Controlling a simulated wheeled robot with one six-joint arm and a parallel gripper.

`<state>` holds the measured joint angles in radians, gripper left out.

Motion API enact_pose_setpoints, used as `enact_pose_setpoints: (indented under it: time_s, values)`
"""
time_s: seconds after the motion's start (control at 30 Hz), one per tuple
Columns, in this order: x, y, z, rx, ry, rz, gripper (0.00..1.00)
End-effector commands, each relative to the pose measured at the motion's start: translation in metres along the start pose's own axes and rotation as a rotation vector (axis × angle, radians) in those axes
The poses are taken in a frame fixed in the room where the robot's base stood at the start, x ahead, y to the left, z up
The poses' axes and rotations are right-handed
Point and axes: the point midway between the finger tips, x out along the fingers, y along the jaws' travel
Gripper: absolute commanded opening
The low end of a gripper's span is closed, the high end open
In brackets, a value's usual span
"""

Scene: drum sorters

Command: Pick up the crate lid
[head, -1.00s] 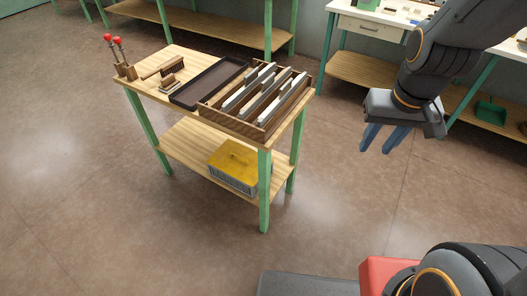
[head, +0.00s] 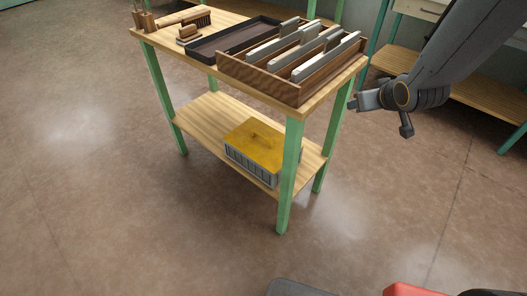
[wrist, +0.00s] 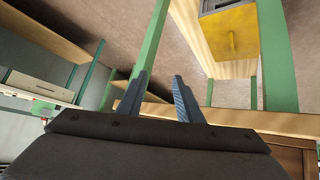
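The yellow crate lid (head: 257,146) lies flat on a grey crate (head: 240,168) on the lower shelf of the green-legged table, with a small handle on top. In the wrist view the lid (wrist: 232,36) shows at the upper right, beyond the fingers. My gripper (wrist: 160,79) is open, with two blue-grey fingers apart and nothing between them. In the head view my gripper (head: 356,103) is beside the table's right end, above the shelf's height and well apart from the lid.
The table top (head: 228,21) overhangs the shelf. It carries a wooden rack (head: 265,80) of upright plates, a dark tray (head: 214,48) and a brush (head: 200,18). A green leg (head: 290,170) stands just right of the crate.

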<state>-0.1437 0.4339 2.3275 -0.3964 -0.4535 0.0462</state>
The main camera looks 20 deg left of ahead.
Motion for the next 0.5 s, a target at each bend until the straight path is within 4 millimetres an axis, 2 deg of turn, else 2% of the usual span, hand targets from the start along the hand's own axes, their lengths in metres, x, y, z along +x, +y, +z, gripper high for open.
enact_pose_setpoints:
  time_s: [0.03,0.1,0.27,0.5]
  values:
    - [0.03,-0.008,0.007,-0.02,0.032,-0.022,0.33]
    - [0.057,-0.019,0.007,-0.047,0.082,-0.053,0.33]
    - [0.114,-0.049,0.01,-0.1,0.197,-0.132,0.33]
    - [0.189,-0.102,0.022,-0.159,0.366,-0.271,0.33]
